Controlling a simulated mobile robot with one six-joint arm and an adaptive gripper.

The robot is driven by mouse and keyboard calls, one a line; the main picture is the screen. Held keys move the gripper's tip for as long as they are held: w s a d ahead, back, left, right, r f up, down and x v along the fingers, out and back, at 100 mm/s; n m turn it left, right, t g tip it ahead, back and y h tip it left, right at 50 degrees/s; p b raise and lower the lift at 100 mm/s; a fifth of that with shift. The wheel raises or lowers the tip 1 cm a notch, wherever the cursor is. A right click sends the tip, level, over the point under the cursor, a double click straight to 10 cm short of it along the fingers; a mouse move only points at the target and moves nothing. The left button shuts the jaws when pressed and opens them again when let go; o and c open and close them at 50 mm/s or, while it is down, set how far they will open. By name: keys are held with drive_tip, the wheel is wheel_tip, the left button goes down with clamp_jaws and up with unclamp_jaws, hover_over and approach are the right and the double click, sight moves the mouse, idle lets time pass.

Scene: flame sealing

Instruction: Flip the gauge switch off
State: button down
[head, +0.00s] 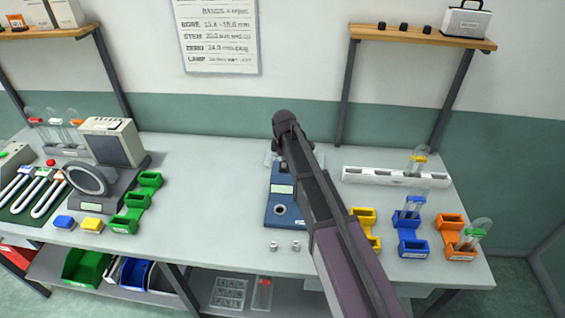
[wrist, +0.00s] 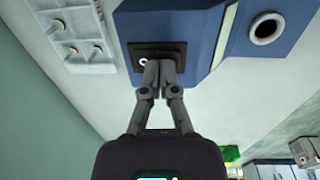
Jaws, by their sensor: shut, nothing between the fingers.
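The gauge is a blue box (head: 283,208) on the bench, with a round hole and a pale label strip; my arm partly covers it. In the wrist view the gauge (wrist: 205,25) fills the top, its hole at the right. A black switch plate (wrist: 176,47) is set at its near edge. My gripper (wrist: 158,66) is shut and empty, its fingertips over the switch plate. The fingers hide most of the switch, so its position and any contact cannot be told. The head view does not show the fingertips.
A white tray with pegs (wrist: 85,60) lies beside the gauge. Two small metal pieces (head: 284,246) lie in front of it. Yellow (head: 363,216), blue (head: 412,248) and orange (head: 461,252) holders stand to the right. The bench between the gauge and the green holders (head: 126,225) is clear.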

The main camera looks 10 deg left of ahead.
drive_tip(key=shift+r, duration=0.2)
wheel_tip(320, 180, up, 14)
drive_tip(key=w+p, duration=0.1)
drive_tip(key=p, duration=1.3)
drive_tip(key=shift+w+f, duration=0.25)
drive_tip(key=shift+w, duration=0.1)
drive_tip(key=s+d+f+m+b, duration=0.4)
drive_tip(key=s+d+m, duration=0.2)
drive_tip(key=s+d, duration=0.2)
drive_tip(key=s+d+f+m+b, duration=0.3)
drive_tip(key=s+d+m, duration=0.3)
drive_tip(key=s+d, duration=0.2)
drive_tip(key=s+d+f+m+g+b, duration=0.1)
drive_tip(key=s+d+f+m+b, duration=0.3)
drive_tip(key=s+d+m, duration=0.2)
drive_tip(key=s+d, duration=0.2)
drive_tip(key=s, duration=0.1)
drive_tip(key=shift+s+d+f+b, duration=0.3)
drive_tip(key=shift+d+b, duration=0.05)
drive_tip(key=shift+d, duration=0.05)
